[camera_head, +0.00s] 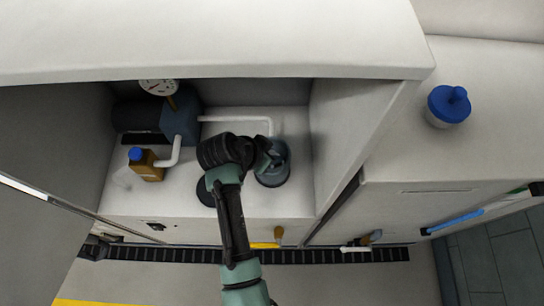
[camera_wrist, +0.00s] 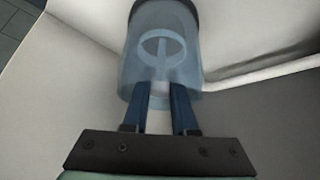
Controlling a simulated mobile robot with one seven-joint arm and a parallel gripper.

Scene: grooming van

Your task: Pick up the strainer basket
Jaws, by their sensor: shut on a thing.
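A clear bluish cylindrical housing (camera_head: 273,178) stands on the white cabinet floor, right of my forearm. It also shows in the wrist view (camera_wrist: 133,60), with a dark rim at the top edge of the picture. The strainer basket (camera_wrist: 161,32) appears as a pale ring and a narrow pale strip, seen at or through the housing; its full shape is unclear. My gripper (camera_wrist: 160,92) has its two dark blue fingers closed on the pale strip between them. In the head view my gripper (camera_head: 267,158) is at the housing's top, and my wrist hides part of that area.
A dark pump (camera_head: 180,122) with a gauge (camera_head: 158,87) and a white pipe stands at the back left. A brown bottle with a blue cap (camera_head: 146,166) is at the left. A dark disc (camera_head: 206,192) lies left of the housing. Cabinet walls and an overhang enclose the space.

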